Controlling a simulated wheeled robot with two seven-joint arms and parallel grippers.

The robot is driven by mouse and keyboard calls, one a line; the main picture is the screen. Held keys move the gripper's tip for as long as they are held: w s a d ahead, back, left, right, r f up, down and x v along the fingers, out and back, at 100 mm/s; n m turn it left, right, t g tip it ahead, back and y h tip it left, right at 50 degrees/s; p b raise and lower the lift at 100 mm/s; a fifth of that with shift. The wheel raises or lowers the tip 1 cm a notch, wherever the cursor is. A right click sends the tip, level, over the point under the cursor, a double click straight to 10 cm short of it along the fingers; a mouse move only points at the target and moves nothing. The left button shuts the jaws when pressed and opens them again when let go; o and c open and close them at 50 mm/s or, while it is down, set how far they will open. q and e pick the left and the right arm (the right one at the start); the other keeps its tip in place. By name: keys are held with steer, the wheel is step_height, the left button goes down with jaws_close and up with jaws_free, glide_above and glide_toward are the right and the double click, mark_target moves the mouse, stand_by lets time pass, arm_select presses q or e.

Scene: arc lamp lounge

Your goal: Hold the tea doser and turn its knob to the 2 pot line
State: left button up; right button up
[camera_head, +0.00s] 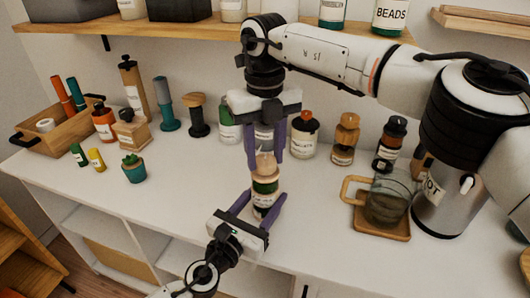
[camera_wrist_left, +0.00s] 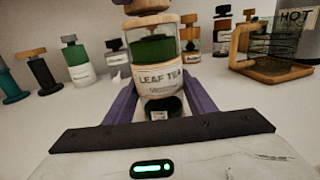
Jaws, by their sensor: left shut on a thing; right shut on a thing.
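The tea doser (camera_head: 264,186) is upright at the front middle of the white counter, a clear jar with green contents and a "LEAF TEA" label (camera_wrist_left: 158,77). My left gripper (camera_head: 263,203) is shut around its lower body from the front. Its wooden knob (camera_head: 264,163) is on top, and my right gripper (camera_head: 265,156) reaches down from above and is shut on it. The knob's lower part also shows in the left wrist view (camera_wrist_left: 147,6), cut off by the top edge. No pot line or pointer can be read in either view.
A glass mug on a wooden coaster (camera_head: 383,229) and a steel "HOT" dispenser (camera_head: 440,208) stand to the right. Several jars, including an orange-topped one (camera_head: 304,138), line the back. A small plant (camera_head: 134,172) and a wooden caddy (camera_head: 62,135) are left.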

mark_target(265, 160)
steer(key=shift+r+m, duration=0.1)
steer(key=shift+m, duration=1.1)
steer(key=o, duration=1.1)
steer(key=shift+c, duration=0.2)
step_height(265, 160, up, 12)
